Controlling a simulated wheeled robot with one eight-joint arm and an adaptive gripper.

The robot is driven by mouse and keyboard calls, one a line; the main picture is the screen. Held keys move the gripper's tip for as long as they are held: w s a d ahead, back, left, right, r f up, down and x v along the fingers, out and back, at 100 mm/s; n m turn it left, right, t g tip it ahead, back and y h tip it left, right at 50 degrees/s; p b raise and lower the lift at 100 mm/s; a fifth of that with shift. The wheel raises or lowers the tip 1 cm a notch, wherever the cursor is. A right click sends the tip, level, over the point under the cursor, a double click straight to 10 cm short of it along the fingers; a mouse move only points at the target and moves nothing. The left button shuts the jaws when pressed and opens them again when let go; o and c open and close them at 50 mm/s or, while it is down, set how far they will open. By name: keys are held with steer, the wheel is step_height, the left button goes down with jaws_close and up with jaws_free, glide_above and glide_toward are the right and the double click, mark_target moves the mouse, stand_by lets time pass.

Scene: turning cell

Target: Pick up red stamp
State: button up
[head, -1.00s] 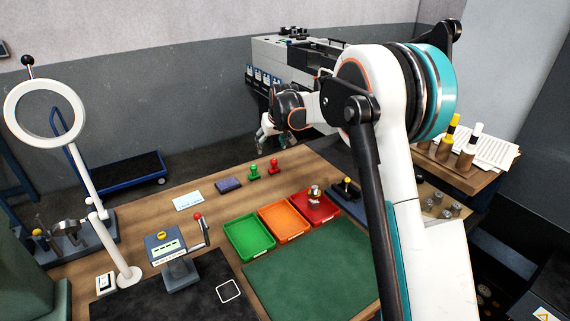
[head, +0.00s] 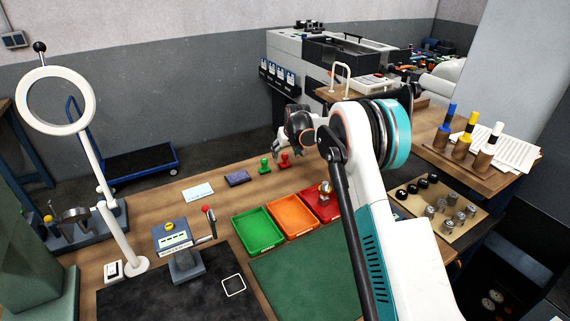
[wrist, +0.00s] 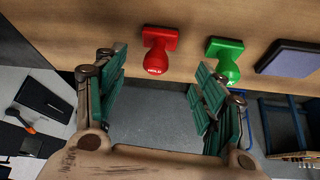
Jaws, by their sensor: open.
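The red stamp (head: 284,160) stands on the wooden bench near its back edge, just right of the green stamp (head: 264,165). In the wrist view the red stamp (wrist: 158,50) shows its base and its rounded handle with white lettering. It lies beyond the fingertips and a little left of the middle between them. The green stamp (wrist: 225,58) is to its right in that view. My gripper (wrist: 160,80) is open and empty, its two green-padded fingers apart. In the head view my gripper (head: 282,150) is close to the red stamp, and no contact shows.
A dark ink pad (head: 237,178) lies left of the green stamp, with a pale card (head: 197,191) further left. Green (head: 258,232), orange (head: 292,216) and red (head: 322,205) trays stand in front. A grey machine (head: 330,55) is behind the bench.

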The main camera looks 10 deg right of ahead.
mark_target(286, 155)
steer(key=shift+d+b+x, duration=0.15)
steer(key=shift+b+x, duration=0.2)
steer(key=shift+x, duration=0.95)
steer(key=shift+d+b+x, duration=0.2)
steer(key=shift+b+x, duration=0.1)
steer(key=shift+x, duration=1.05)
steer(key=shift+s, duration=0.1)
steer(key=shift+c, duration=0.3)
steer(key=c, duration=1.1)
